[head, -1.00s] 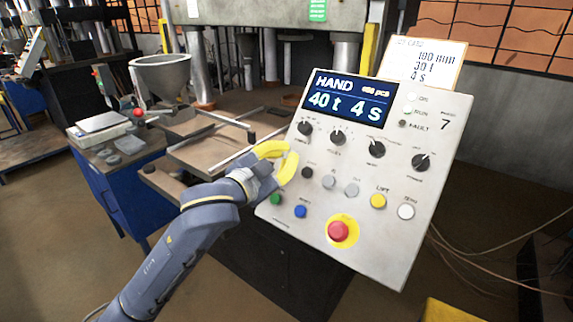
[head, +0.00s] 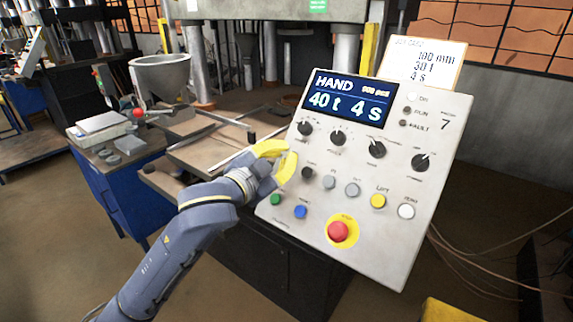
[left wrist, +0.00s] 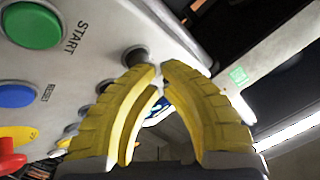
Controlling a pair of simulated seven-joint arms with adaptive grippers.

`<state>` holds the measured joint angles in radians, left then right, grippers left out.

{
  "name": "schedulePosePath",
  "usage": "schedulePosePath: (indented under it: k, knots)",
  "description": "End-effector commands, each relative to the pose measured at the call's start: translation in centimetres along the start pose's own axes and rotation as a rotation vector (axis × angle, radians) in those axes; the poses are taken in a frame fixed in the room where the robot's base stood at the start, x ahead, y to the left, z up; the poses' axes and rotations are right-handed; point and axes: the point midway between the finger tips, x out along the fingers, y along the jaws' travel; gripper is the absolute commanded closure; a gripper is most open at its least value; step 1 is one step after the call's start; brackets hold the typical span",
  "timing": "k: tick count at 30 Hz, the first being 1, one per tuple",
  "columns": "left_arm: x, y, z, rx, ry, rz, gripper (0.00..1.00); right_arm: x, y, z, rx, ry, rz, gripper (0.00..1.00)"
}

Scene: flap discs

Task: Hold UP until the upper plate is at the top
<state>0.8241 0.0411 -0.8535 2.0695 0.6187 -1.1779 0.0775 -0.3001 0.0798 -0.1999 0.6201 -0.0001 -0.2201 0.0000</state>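The control panel (head: 370,245) tilts in the middle of the head view; its display (head: 348,98) reads HAND, 40 t, 4 s. My left gripper (head: 291,160) is shut and empty at the panel's left edge, beside a black button (head: 307,172). In the left wrist view the fingertips (left wrist: 160,72) meet just beside a dark button (left wrist: 135,56), whose label I cannot read. I cannot tell whether they touch it. The upper plate (head: 262,10) of the press is at the top edge of the head view, mostly cut off. My right gripper is not in view.
A red emergency button (head: 338,232) on a yellow ring sits low on the panel. Green (head: 275,200) and blue (head: 301,212) buttons lie under the gripper. A funnel (head: 160,75) and a blue cabinet (head: 125,195) stand left. The RUN lamp (head: 406,109) is dark.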

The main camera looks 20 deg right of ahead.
Motion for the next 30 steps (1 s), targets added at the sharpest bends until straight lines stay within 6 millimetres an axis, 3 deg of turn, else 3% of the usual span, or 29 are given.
schedulePosePath:
  k: [20, 30]
  knots:
    - [-1.1, -0.7, -0.6, 0.001, 0.0, -0.001, 1.0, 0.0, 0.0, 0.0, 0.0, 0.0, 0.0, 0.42]
    - [-3.3, -1.8, -1.8, 0.003, 0.001, -0.002, 1.0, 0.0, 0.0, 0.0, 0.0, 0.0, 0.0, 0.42]
